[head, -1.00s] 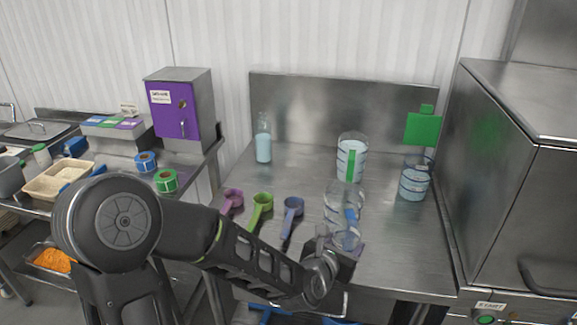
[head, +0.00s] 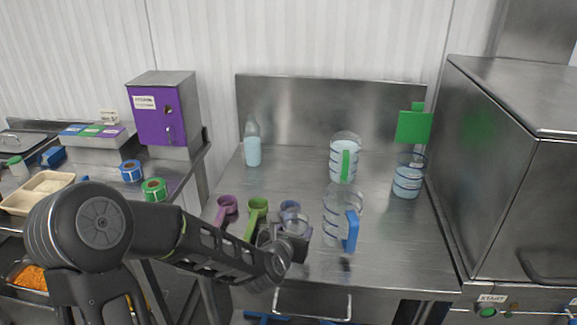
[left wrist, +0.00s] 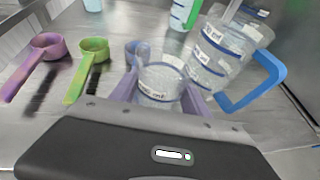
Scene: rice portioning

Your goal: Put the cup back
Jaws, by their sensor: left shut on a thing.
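My left gripper (head: 290,242) is shut on a small clear cup (left wrist: 160,82) with markings on its side. The gripper holds the cup upright over the front of the steel table; the cup also shows in the head view (head: 301,224). I cannot tell whether its base touches the table. A blue scoop (head: 290,207) is just behind the cup and partly hidden. It shows in the left wrist view (left wrist: 136,50), overlapped by the cup. My right gripper is not in view.
A clear pitcher with a blue handle (head: 342,205) stands close right of the cup. Green (head: 257,206) and purple (head: 226,206) scoops lie left. A green-handled pitcher (head: 343,153), a bottle (head: 252,150) and another jug (head: 408,178) stand farther back. A steel machine (head: 510,180) bounds the right.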

